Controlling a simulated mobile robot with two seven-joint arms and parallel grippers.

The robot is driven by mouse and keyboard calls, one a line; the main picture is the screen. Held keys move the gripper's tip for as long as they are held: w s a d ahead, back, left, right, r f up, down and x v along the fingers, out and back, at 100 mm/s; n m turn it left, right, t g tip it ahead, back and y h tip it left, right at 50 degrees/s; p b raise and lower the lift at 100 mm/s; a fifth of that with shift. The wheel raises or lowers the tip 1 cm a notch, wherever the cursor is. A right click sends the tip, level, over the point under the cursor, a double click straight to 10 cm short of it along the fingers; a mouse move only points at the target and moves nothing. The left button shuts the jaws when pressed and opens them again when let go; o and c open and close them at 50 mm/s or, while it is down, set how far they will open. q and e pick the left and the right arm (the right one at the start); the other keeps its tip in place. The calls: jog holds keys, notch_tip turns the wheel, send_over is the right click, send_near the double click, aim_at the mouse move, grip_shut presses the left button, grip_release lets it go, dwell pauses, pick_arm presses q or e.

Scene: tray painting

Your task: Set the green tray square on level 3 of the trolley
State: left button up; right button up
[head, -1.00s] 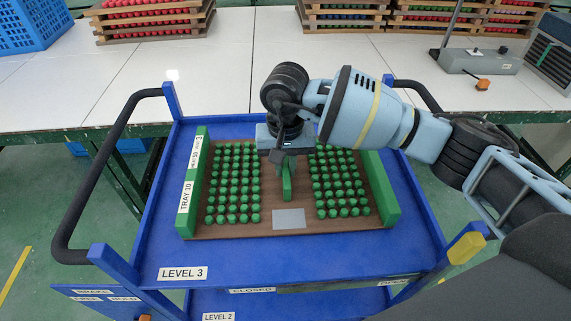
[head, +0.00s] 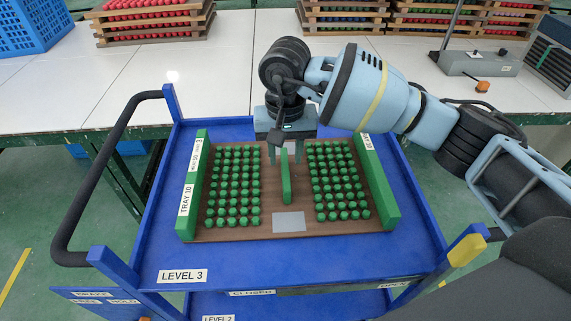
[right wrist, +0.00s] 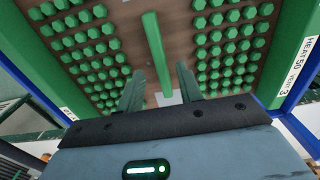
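The green tray (head: 192,193), labelled TRAY 10, has a brown base, green side walls and rows of green pegs. It lies flat on the blue level 3 shelf (head: 300,262) of the trolley, and its edges look roughly parallel to the shelf's. Its green centre handle (head: 286,185) stands upright and also shows in the right wrist view (right wrist: 156,50). My right gripper (head: 284,154) is open above the far part of the handle. In the right wrist view its fingers (right wrist: 160,85) are apart, with the handle visible beyond them, not gripped. My left gripper is not in view.
A white worktable (head: 235,75) stands behind the trolley. It carries a blue crate (head: 30,25), stacks of peg trays (head: 155,20) and a grey device (head: 480,62). The trolley's black handle (head: 110,165) is at left. Bare shelf shows in front of the tray.

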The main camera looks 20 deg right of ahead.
aim_at(285, 168)
notch_tip(285, 168, up, 7)
jog(key=shift+r, duration=0.2)
dwell(0.5)
